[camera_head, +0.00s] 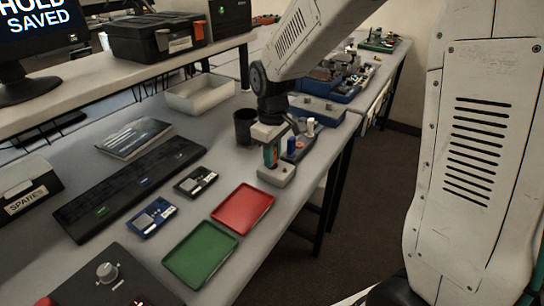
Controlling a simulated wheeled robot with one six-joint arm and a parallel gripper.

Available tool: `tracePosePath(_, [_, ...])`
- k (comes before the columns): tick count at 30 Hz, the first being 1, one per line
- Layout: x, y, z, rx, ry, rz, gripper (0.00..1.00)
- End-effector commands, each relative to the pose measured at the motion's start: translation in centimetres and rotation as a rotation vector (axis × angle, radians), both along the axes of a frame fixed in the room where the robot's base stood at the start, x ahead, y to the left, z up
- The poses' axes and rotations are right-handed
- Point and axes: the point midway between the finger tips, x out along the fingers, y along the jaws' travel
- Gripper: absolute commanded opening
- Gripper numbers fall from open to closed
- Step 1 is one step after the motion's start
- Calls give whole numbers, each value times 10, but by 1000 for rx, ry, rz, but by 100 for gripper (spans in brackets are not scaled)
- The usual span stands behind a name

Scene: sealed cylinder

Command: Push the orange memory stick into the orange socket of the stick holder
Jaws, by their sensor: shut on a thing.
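My gripper (270,156) points down near the far right edge of the bench. It is shut on a small, narrow thing showing orange and teal, which appears to be the orange memory stick (266,154). Directly below is a small pale grey block (276,176), which may be the stick holder. The stick's lower end is at or just above this block; I cannot tell whether it touches or is in a socket. An orange socket cannot be made out. Just right of the gripper, a blue stick (291,144) and a white one (310,126) stand upright on a dark base (299,153).
A black cup (244,127) stands close left of the gripper. A red tray (243,208) and a green tray (201,254) lie nearer. A blue-grey bin (318,110) stands behind. The bench edge drops off at right.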

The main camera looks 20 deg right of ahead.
Motion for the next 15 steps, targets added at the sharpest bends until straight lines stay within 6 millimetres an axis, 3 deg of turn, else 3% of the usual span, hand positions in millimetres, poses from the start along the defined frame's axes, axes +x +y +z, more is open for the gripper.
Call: tracePosePath(15, [1,0,21,0,-2,0,0])
